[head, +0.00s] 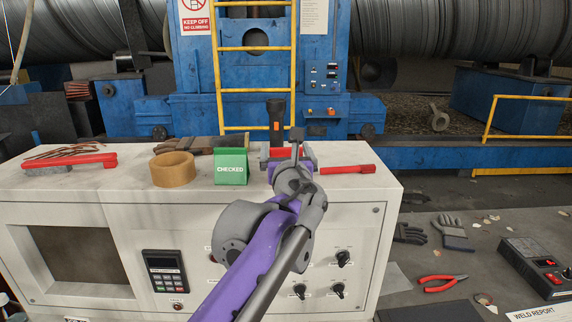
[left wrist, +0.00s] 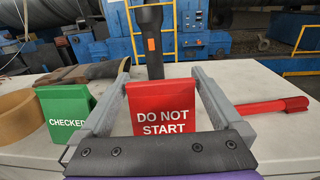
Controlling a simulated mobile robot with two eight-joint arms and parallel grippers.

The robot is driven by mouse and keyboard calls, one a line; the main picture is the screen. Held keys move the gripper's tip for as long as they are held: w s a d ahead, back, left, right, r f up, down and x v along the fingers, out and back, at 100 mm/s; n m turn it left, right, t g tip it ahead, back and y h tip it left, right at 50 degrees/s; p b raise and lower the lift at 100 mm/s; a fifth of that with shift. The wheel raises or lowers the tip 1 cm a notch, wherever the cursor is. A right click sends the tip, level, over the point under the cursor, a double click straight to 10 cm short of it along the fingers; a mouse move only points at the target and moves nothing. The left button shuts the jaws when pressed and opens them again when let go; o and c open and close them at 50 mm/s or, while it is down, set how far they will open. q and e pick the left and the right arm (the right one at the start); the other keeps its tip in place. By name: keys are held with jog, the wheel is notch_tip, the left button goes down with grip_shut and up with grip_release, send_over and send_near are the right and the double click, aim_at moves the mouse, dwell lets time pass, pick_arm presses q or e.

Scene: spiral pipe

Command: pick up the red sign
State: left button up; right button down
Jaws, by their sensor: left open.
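The red sign (left wrist: 160,108) reads "DO NOT START" and stands upright on the white cabinet top, facing me in the left wrist view. In the head view only a little of the red sign (head: 276,152) shows behind my arm. My left gripper (head: 289,156) is open at the cabinet top. In the left wrist view the fingers of my left gripper (left wrist: 160,72) reach along both sides of the sign, with the sign between them. I cannot tell whether either finger touches it. My right gripper is not in view.
A green "CHECKED" sign (head: 231,167) and a tape roll (head: 173,169) stand left of the red sign. A black flashlight (left wrist: 150,42) stands behind it.

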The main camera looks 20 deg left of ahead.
pick_arm(q)
jog(key=x, duration=0.2)
jog(key=shift+w, duration=0.35)
jog(key=shift+s, duration=0.2)
jog(key=shift+c, duration=1.3)
jog(key=c, duration=0.8)
